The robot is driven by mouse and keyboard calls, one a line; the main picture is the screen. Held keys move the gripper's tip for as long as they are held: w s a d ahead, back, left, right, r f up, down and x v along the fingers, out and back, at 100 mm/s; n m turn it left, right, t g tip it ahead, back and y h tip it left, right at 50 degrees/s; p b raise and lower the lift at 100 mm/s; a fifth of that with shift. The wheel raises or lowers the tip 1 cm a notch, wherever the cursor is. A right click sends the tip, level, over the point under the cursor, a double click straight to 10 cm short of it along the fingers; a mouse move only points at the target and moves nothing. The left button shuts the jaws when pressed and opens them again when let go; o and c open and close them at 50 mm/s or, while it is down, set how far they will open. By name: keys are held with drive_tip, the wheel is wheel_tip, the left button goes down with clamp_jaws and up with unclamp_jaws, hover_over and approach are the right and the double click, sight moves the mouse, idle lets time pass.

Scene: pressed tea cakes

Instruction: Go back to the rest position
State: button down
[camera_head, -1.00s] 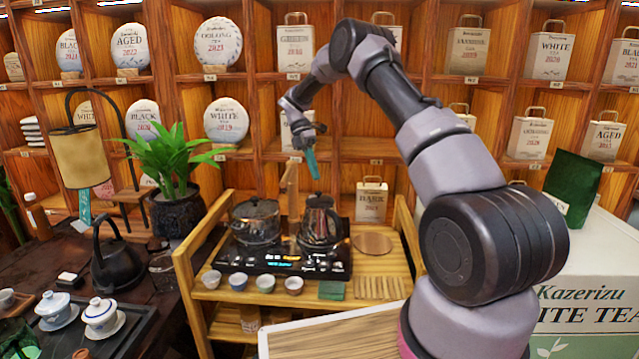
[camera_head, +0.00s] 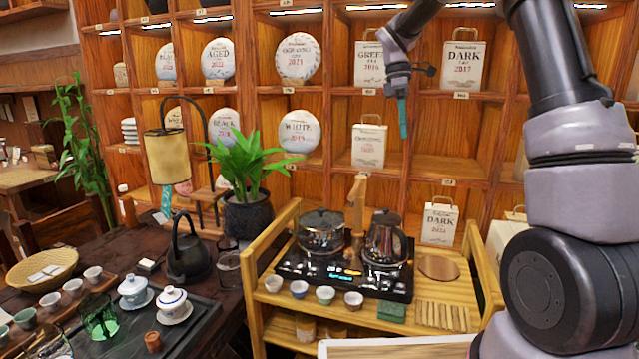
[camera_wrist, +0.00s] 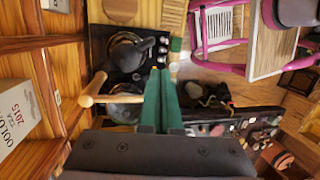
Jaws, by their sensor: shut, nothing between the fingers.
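My gripper (camera_head: 403,118) has teal fingers that are closed together and point down, with nothing between them. In the head view it hangs in front of the shelf wall, above and to the right of the kettle. In the wrist view the closed teal fingers (camera_wrist: 162,100) point toward the tea cart below, where the hot plate (camera_wrist: 128,50) shows.
The shelf wall (camera_head: 330,100) holds round tea cakes (camera_head: 297,57) and paper bags (camera_head: 368,146) close behind my gripper. The wooden cart (camera_head: 480,270) carries a glass pot (camera_head: 321,232), a kettle (camera_head: 386,243) and cups (camera_head: 325,295). A plant (camera_head: 240,165) and a dark tea table (camera_head: 215,325) stand left.

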drive_tip(key=s+d+r+m+t+y, duration=0.1)
drive_tip(key=s+r+m+t, duration=0.3)
drive_tip(key=s, duration=0.4)
drive_tip(key=s+d+r+m+t+y, duration=0.1)
drive_tip(key=s+r+m, duration=0.35)
drive_tip(key=s, duration=0.25)
drive_tip(key=s+f+m+t+y, duration=0.1)
drive_tip(key=s+m+t, duration=0.4)
drive_tip(key=s+m, duration=0.5)
drive_tip(key=shift+s+d+f, duration=0.25)
drive_tip(key=shift+s+f, duration=0.35)
drive_tip(key=shift+s, duration=0.55)
